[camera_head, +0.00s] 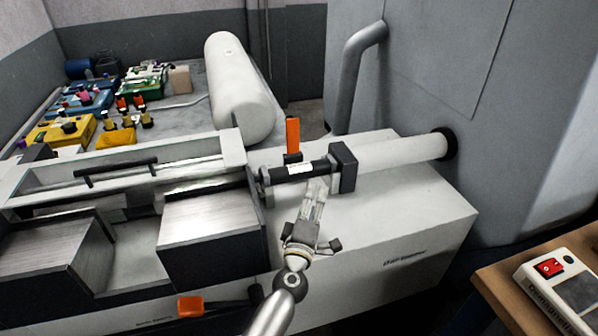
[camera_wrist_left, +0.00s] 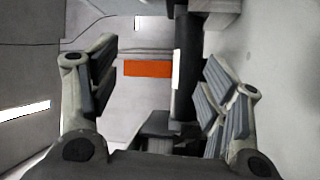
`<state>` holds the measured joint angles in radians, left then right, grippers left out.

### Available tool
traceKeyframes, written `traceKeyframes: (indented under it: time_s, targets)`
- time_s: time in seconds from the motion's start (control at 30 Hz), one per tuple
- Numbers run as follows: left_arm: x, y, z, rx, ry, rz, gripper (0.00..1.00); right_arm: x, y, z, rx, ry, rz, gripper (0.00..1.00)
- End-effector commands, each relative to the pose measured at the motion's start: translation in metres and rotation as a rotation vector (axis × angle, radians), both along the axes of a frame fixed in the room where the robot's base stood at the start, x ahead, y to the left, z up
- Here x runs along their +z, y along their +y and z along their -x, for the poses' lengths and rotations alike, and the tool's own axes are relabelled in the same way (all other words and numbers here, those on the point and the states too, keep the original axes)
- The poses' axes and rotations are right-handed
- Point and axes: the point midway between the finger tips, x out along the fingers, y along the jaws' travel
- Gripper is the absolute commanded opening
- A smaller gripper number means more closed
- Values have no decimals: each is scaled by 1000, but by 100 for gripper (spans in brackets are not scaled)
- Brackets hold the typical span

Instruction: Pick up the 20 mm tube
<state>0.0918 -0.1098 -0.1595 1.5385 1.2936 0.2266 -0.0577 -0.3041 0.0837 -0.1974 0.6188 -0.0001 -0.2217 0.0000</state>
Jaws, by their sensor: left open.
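No part carries a readable 20 mm mark, so I cannot tell for sure which thing is the tube. The nearest tube-like thing is a dark cylinder with a white label (camera_head: 300,169), lying level at the front of the machine by a black block (camera_head: 344,167). My left gripper (camera_head: 318,187) is open, just in front of the cylinder's right part. In the left wrist view the dark cylinder (camera_wrist_left: 184,85) shows between the open fingers, closer to the right-hand finger; I cannot tell whether they touch. My right gripper is not in view.
An orange upright piece (camera_head: 292,134) stands right behind the cylinder. A thick pale pipe (camera_head: 400,152) runs from the block to the grey cabinet. A large white cylinder (camera_head: 238,88) and several coloured trays are behind. A control box (camera_head: 560,290) sits at lower right.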

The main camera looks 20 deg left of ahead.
Motion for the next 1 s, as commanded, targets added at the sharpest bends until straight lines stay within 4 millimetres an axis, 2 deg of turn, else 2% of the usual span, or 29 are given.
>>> traceKeyframes:
  time_s: [0.1,0.3,0.63,0.87,1.0]
  targets:
    - [-11,21,-16,138,25,128,70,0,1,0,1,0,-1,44]
    - [-27,39,-25,263,63,229,70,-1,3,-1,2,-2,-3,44]
    - [-32,56,-65,277,65,239,70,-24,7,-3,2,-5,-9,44]
    - [-31,60,-78,276,68,239,70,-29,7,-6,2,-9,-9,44]
    - [-35,62,-90,276,66,240,70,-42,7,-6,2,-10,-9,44]
